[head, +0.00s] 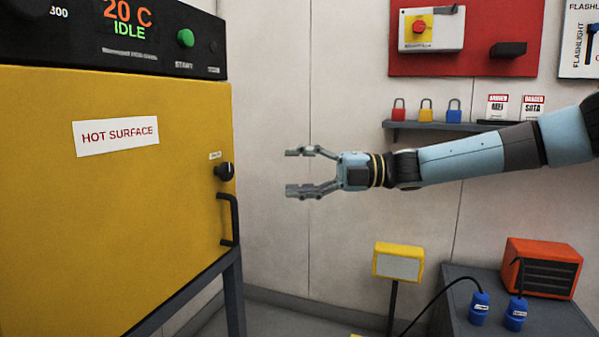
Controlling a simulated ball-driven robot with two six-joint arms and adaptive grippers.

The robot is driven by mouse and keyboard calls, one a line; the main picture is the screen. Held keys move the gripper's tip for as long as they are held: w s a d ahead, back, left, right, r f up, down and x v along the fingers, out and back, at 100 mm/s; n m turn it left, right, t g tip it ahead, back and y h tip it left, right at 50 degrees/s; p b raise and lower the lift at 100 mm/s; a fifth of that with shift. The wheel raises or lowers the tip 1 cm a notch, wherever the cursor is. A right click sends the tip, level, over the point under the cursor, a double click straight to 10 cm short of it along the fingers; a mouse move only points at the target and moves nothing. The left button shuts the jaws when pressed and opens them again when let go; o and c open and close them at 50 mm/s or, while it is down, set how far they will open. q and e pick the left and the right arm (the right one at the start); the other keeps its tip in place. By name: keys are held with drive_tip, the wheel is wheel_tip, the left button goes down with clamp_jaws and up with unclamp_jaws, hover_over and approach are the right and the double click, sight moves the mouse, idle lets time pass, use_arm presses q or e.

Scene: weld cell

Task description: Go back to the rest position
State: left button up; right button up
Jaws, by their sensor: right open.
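My right gripper (298,172) is open and empty. It points left, in the air in front of the pale wall. Its arm comes in from the right edge and is stretched across the view. A gap shows between its fingertips and the yellow oven door (110,210) with its black handle (229,220); it touches nothing that I can see. My left gripper is out of the frame.
The oven's panel (150,35) reads 20 C and IDLE. A shelf (430,126) with padlocks and tags sits behind the right arm, below a red board (515,60). A yellow stand (398,262) and a grey bench (555,318) with an orange heater (540,268) stand below the arm.

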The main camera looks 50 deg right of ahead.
drive_tip(key=shift+d, duration=0.1)
idle(0.4)
drive_tip(key=s+d+f+m+t+h+p, duration=0.25)
drive_tip(key=f+m+h, duration=0.2)
drive_tip(key=f, duration=0.35)
drive_tip(key=s+d+f+m+t+h+p, duration=0.2)
drive_tip(key=d+f+m+h, duration=0.15)
drive_tip(key=f+m, duration=0.3)
drive_tip(key=s+f+m+g+h+p, duration=0.1)
drive_tip(key=s+f+m+g+h, duration=0.25)
drive_tip(key=f, duration=0.65)
drive_tip(key=s+f+m+h, duration=0.2)
drive_tip(key=s+f+m, duration=0.3)
drive_tip(key=f, duration=0.5)
drive_tip(key=s+a+f+m+g+p, duration=0.1)
drive_tip(key=s+a+f+m+g, duration=0.15)
drive_tip(key=s+a+f, duration=0.5)
drive_tip(key=s+a+f+m+g+p, duration=0.15)
drive_tip(key=s+a+f+g, duration=0.3)
drive_tip(key=s+f, duration=0.6)
drive_tip(key=s+a+f+m+g, duration=0.1)
drive_tip(key=s+a+f+g, duration=0.1)
drive_tip(key=s, duration=0.7)
drive_tip(key=s+a+f+m+g, duration=0.2)
drive_tip(key=s+a, duration=0.4)
drive_tip(key=s, duration=0.3)
drive_tip(key=shift+s+a+f+g+b, duration=0.15)
drive_tip(key=shift+s+f+g+b, duration=0.2)
drive_tip(key=shift+f+g, duration=0.65)
